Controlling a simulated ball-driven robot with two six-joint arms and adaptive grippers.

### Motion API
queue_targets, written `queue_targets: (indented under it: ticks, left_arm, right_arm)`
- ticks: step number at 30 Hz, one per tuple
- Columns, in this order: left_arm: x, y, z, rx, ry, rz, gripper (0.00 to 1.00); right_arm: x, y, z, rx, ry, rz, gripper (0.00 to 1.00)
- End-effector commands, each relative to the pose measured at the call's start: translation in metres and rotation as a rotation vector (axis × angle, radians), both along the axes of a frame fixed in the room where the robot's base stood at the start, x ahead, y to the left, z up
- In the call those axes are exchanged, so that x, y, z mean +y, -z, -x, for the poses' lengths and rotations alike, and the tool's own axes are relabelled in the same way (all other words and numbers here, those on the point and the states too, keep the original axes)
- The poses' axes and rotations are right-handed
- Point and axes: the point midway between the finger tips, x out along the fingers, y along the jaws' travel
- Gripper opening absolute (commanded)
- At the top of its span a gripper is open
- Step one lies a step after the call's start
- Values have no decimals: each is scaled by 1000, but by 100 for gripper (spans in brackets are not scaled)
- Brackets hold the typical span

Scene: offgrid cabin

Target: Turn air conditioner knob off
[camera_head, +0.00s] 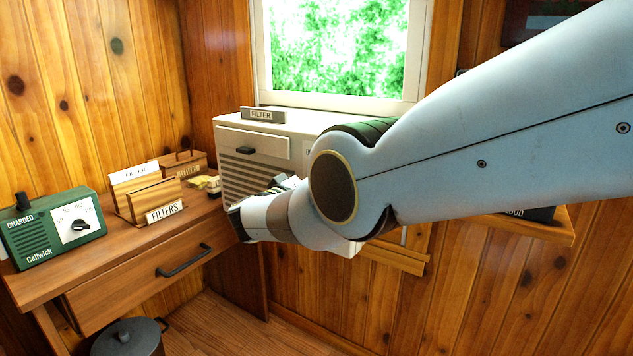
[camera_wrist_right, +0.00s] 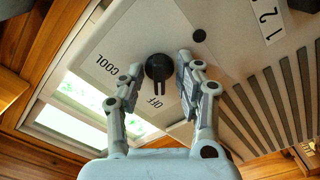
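The air conditioner (camera_head: 235,175) is a cream box under the window, with slats on its front. In the right wrist view its front panel (camera_wrist_right: 225,75) appears turned over, with COOL and OFF labels. The round black knob (camera_wrist_right: 158,66) has a grip bar that extends down in that view, close beside the OFF label (camera_wrist_right: 155,102); COOL (camera_wrist_right: 106,68) lies to its left. My right gripper (camera_wrist_right: 160,68) is open, with one finger on each side of the knob and visible gaps between. In the head view my right arm hides the knob. My left gripper is out of view.
A wooden desk (camera_head: 120,260) stands left of the air conditioner, with a green Cellwick charger (camera_head: 55,225) and filter holders (camera_head: 150,200) on it. A filter sign (camera_head: 264,115) stands on top of the air conditioner. A dark pot (camera_head: 128,338) sits below the desk.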

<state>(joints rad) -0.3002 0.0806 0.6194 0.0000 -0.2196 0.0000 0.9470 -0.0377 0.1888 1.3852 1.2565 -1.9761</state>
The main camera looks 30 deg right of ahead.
Motion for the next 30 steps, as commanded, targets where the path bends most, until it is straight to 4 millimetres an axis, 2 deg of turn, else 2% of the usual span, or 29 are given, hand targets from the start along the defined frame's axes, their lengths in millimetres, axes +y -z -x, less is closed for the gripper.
queue_targets:
  ticks: [5, 13, 15, 21, 25, 30]
  left_arm:
    - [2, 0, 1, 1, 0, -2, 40]
    - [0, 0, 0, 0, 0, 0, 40]
    - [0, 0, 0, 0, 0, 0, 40]
    - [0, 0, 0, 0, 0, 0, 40]
    - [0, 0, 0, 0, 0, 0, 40]
    - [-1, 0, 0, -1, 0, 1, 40]
  right_arm:
    - [4, 1, 1, 0, -1, 1, 35]
    - [24, 1, 11, -3, 0, -1, 35]
    - [43, 2, 18, -2, -3, -4, 35]
    - [85, 1, 35, 1, -2, -4, 35]
    - [102, 1, 42, 1, -1, -1, 35]
    - [111, 1, 46, 1, 0, -1, 35]
